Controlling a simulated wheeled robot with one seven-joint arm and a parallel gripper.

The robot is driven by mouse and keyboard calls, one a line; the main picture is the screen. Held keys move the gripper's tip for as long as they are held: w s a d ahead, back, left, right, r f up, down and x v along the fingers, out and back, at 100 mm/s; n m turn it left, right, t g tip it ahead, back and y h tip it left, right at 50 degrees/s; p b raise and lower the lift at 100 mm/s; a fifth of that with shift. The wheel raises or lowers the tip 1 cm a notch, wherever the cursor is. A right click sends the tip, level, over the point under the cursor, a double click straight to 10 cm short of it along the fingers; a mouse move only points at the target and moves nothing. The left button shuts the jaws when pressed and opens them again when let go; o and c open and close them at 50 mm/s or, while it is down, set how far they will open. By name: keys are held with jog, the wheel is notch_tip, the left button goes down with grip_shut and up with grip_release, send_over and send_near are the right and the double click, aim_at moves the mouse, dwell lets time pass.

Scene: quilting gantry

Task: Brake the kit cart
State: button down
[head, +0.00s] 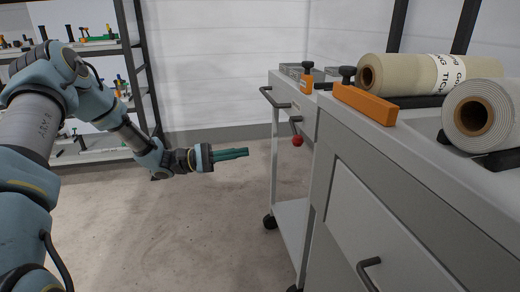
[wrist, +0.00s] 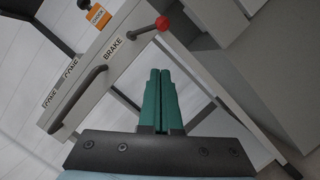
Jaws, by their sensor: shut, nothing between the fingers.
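The kit cart (head: 290,218) is a pale grey cart on casters, right of centre in the head view. A dark push handle (head: 273,98) is on its near end. Below it a brake lever ends in a red ball knob (head: 297,141). In the wrist view the red knob (wrist: 162,23) sticks out beside a BRAKE label (wrist: 113,48) on the cart's end panel. My gripper (head: 247,152) has green fingers, shut and empty, left of the knob and slightly lower in the head view, apart from it. The fingertips (wrist: 160,72) point toward the knob's side of the cart.
A grey cabinet (head: 345,190) with a drawer handle (head: 369,272) stands close on the right. It bears fabric rolls (head: 415,75) and an orange block (head: 364,104). Shelving (head: 95,47) stands at the back left. The floor (head: 200,230) between is clear.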

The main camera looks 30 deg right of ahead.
jog(key=s+a+r+x, duration=0.1)
jog(key=x, duration=1.1)
jog(key=shift+s+a+r, duration=0.25)
jog(key=shift+s, duration=0.15)
jog(key=shift+s+a+r+n+p, duration=0.15)
jog(key=shift+s+r+n+p, duration=0.15)
jog(key=shift+n+p, duration=0.6)
jog(key=r+n+t+h+p, duration=0.1)
jog(key=r+n+p, duration=0.1)
jog(key=n+p, duration=0.2)
jog(key=s+r+n+t+h+p, duration=0.1)
jog(key=n+t+p, duration=0.1)
jog(key=n+p, duration=0.3)
jog(key=s+r+n+t+h+p, duration=0.1)
jog(key=r+n+t+p, duration=0.1)
jog(key=n+p, duration=0.3)
jog(key=shift+a+r+h, duration=0.3)
jog(key=shift+a+h, duration=0.05)
jog(key=shift+h, duration=0.05)
jog(key=shift+p, duration=0.3)
jog(key=shift+n, duration=0.3)
